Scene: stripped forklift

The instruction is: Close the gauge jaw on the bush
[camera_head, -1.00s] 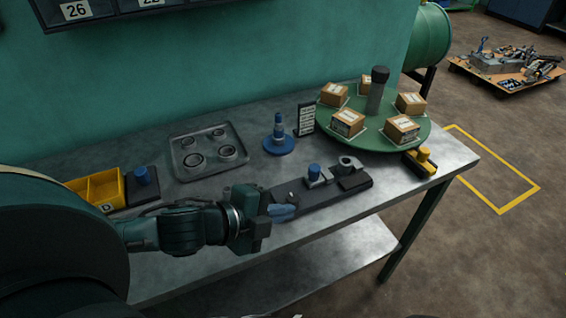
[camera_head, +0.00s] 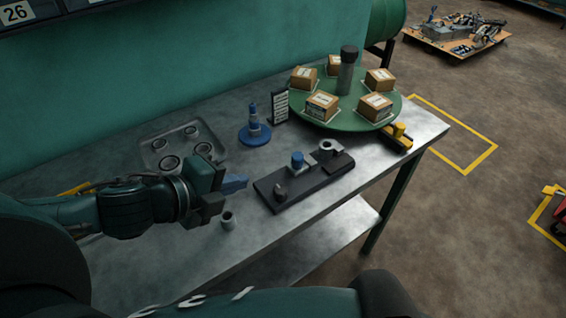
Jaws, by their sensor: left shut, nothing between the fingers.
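The gauge (camera_head: 308,187) is a dark bar on the bench with a blue-knobbed jaw (camera_head: 297,160) near its middle. A grey hollow cylinder, apparently the bush (camera_head: 327,149), stands near its right end. The blue-knobbed jaw is close to it on the left; I cannot tell whether they touch. A small grey stub (camera_head: 280,192) stands near the gauge's left end. My left gripper (camera_head: 236,185) is shut and empty, its blue fingertips just left of the gauge's left end. My right gripper is not in view.
Another small hollow cylinder (camera_head: 228,220) stands on the bench just below my left gripper. A tray of rings (camera_head: 153,150), a blue stepped post (camera_head: 254,130) and a green turntable (camera_head: 336,122) with boxes stand behind. A yellow-black block (camera_head: 399,141) sits near the right edge.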

